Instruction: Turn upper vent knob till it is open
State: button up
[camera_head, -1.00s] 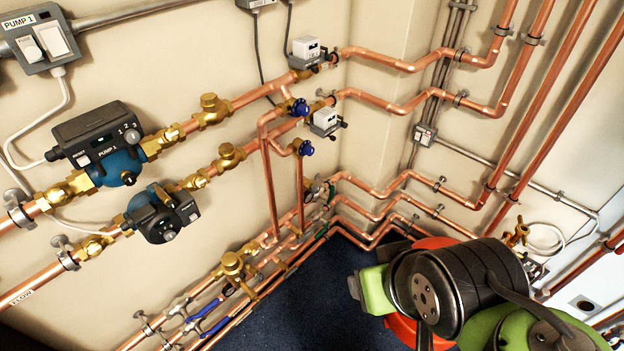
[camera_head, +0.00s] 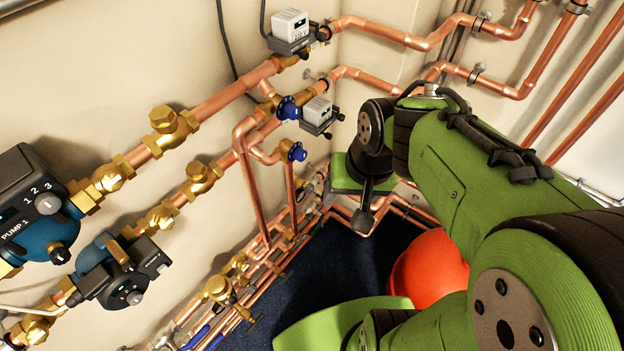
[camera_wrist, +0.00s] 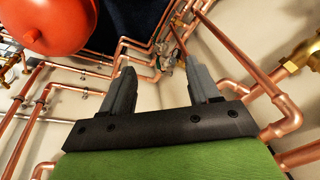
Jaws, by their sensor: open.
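Two blue round knobs sit on the copper pipework at the corner in the head view. The upper blue knob (camera_head: 288,107) is on the upper pipe run, left of a white-topped valve actuator. The lower blue knob (camera_head: 297,152) is below and slightly right of it. My gripper (camera_wrist: 160,67) is open and empty in the wrist view, its two dark fingers apart. In the head view my arm's end is right of and below both knobs, apart from them; its fingers cannot be clearly made out there. Neither blue knob can be made out in the wrist view.
A white-topped actuator (camera_head: 317,110) stands close right of the upper knob, and another actuator (camera_head: 290,25) is above. Vertical copper pipes (camera_head: 250,195) run below the knobs. A red vessel (camera_head: 428,270) stands on the dark floor, behind my arm. Pump 1 (camera_head: 35,205) is at the left.

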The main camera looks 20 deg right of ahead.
jog(key=w+d+f+m+g+y+b, duration=0.1)
jog(key=w+d+f+m+y, duration=0.1)
jog(key=w+f, duration=0.4)
jog(key=m+t+y+b, duration=0.4)
jog(key=m+t+y, duration=0.4)
jog(key=m+t, duration=0.9)
send_near(312, 191)
jog(key=w+a+r+m+g, duration=0.1)
jog(key=w, duration=0.1)
jog(key=w+a+r+m+g+b, duration=0.1)
jog(key=w+a+m, duration=0.1)
jog(key=w, duration=0.1)
jog(key=w+a+r+m+g, duration=0.1)
jog(key=w, duration=0.2)
jog(key=shift+a+r+m+g+b, duration=0.1)
jog(key=shift+a+m+g+b, duration=0.2)
jog(key=shift+g+b, duration=0.1)
jog(key=shift+s, duration=0.1)
jog(key=c, duration=1)
jog(key=shift+c, duration=0.2)
